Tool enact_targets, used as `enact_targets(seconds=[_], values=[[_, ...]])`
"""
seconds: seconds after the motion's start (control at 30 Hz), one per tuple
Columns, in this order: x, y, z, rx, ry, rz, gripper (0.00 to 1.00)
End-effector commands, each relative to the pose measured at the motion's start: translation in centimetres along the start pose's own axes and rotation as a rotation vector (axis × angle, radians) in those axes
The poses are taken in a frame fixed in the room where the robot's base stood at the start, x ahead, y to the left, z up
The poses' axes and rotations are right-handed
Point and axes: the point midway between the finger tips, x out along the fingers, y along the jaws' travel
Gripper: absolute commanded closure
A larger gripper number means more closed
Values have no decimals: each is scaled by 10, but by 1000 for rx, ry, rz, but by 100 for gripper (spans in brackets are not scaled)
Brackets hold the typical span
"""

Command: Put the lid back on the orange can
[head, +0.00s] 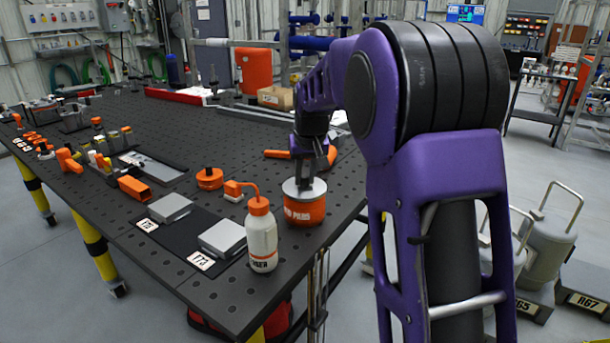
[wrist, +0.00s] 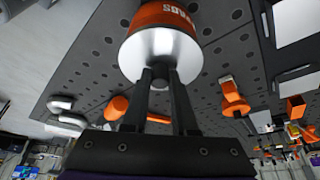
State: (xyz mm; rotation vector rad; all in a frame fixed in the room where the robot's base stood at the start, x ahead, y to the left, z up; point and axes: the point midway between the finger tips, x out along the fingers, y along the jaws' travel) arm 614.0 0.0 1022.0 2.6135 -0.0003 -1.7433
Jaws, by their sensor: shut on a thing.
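The orange can (head: 304,211), with white lettering, stands upright near the right edge of the dark perforated table. The silver lid (head: 291,188) is at the can's top, roughly level and centred over it; I cannot tell whether it is fully seated. My gripper (head: 305,186) points down from above and is shut on the lid's middle, where the fingers hide the grip. The orange can (wrist: 161,15) shows directly behind the lid there.
A white squeeze bottle (head: 261,238) with an orange cap stands close left of the can. A low orange container (head: 210,178) and an orange-handled tool (head: 277,153) are nearby. The table's right edge is close.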

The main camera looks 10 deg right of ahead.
Motion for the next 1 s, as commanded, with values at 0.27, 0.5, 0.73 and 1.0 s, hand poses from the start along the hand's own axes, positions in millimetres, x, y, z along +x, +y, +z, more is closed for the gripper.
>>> enact_targets(seconds=[0.27,0.5,0.73,1.0], values=[[1,0,0,0,0,0,100],[0,0,0,0,0,0,100],[1,0,0,0,0,0,100],[1,0,0,0,0,0,70]])
